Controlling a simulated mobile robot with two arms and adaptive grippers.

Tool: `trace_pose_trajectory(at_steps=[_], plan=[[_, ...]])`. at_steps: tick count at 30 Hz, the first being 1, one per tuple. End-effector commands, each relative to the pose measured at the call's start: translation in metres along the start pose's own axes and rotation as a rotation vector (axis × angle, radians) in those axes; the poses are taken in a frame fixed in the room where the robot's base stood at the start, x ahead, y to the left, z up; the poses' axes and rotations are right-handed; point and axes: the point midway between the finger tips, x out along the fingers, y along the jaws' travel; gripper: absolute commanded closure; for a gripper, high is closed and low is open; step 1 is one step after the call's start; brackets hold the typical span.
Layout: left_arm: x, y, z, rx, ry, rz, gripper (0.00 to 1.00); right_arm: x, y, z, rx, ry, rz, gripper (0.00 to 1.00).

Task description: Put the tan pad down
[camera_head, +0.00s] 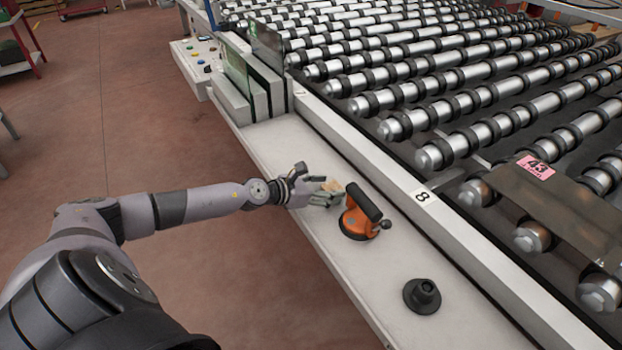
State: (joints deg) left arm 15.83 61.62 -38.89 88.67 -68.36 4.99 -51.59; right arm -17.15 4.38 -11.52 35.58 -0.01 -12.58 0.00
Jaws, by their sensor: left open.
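The tan pad (331,187) is a small light-brown piece at the light-grey ledge (281,143) of the machine. My left gripper (328,190) reaches in from the left and is open at the pad, with its fingers partly covering it. I cannot tell whether the pad rests fully on the ledge or touches the fingers. My right gripper is not in view.
An orange suction lifter with a black handle (359,216) stands just right of my left gripper. A black round knob-like part (422,296) sits nearer on the ledge. Steel rollers (480,135) fill the right side. Upright glass holders (248,85) stand at the ledge's far end.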

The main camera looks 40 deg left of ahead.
Motion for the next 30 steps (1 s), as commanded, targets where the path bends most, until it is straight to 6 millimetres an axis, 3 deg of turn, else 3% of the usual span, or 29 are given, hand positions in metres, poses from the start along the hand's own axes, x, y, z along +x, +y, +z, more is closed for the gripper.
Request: trace_pose_trajectory(at_steps=[12, 30], plan=[[-0.054, 0.002, -0.004, 0.001, 0.001, 0.004, 0.39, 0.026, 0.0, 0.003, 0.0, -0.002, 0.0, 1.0], [-0.09, 0.0, 0.0, 0.001, -0.001, 0.002, 0.39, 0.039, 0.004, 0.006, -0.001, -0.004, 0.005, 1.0]])
